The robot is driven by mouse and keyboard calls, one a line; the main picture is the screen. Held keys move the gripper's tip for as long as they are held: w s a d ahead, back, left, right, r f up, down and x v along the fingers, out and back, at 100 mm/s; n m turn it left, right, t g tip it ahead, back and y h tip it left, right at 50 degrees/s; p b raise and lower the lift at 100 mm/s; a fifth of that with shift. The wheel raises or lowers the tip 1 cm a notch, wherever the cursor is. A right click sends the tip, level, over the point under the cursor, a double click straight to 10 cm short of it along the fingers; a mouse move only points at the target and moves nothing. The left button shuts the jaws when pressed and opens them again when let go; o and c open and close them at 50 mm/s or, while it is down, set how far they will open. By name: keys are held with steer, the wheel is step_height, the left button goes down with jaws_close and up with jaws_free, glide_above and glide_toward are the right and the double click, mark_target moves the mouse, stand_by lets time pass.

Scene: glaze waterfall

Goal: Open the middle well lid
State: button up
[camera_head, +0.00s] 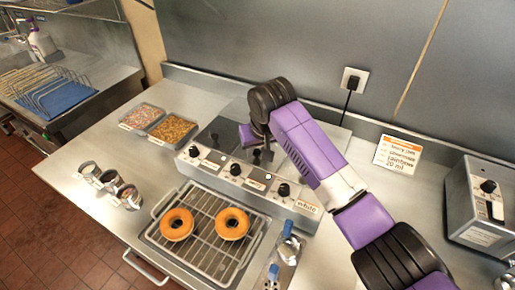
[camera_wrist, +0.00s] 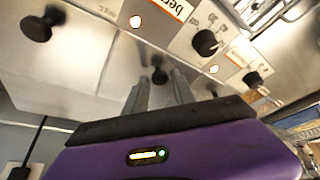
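The steel glaze warmer (camera_head: 232,166) stands against the back wall, with several dials and labels on its front. In the wrist view the middle well lid (camera_wrist: 120,65) is flat and closed, with a black knob (camera_wrist: 159,75). My gripper (camera_wrist: 161,82) has its two fingers apart, one on each side of this knob; I see no clear contact. Another lid's black knob (camera_wrist: 40,27) stands at the upper left of the wrist view. In the head view my gripper (camera_head: 262,157) is low over the middle of the warmer, and my arm hides much of the lids.
Two donuts (camera_head: 177,224) (camera_head: 232,223) lie on a wire rack (camera_head: 203,252) before the warmer. Sprinkle trays (camera_head: 172,128) and small cups (camera_head: 110,180) stand left. A grey box with a dial (camera_head: 484,205) stands right. A card (camera_head: 398,155) leans at the back.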

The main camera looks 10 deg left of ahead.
jaws_close()
stand_by(1.2)
